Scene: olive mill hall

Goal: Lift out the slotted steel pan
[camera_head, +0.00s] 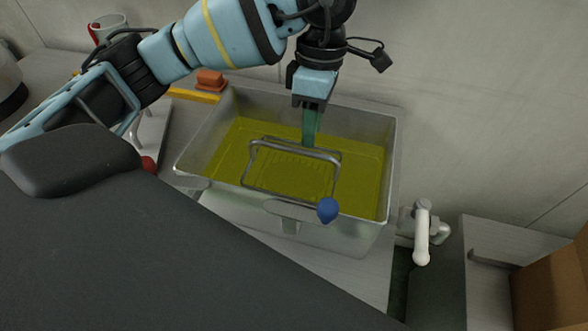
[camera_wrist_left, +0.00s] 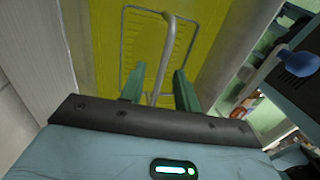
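The slotted steel pan (camera_head: 288,178) lies in yellow-green oil inside a rectangular steel basin (camera_head: 387,165). Its bent-bar handle (camera_head: 297,147) stands above the oil. My left gripper (camera_head: 310,143) points down over the basin, its green fingers close to the far part of the handle. In the left wrist view the two fingers (camera_wrist_left: 157,82) are apart, and the handle bar (camera_wrist_left: 162,62) runs between them in the picture. I cannot tell whether they touch it. The pan's slotted floor (camera_wrist_left: 160,40) shows through the oil there. My right gripper is in neither view.
A blue knob (camera_head: 328,210) is at the basin's front rim. A white tap-like fitting (camera_head: 422,235) is to the right, with a cardboard box (camera_head: 555,285) beyond. An orange block (camera_head: 210,80) and a mug (camera_head: 108,28) are at the back left. The wall rises close behind the basin.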

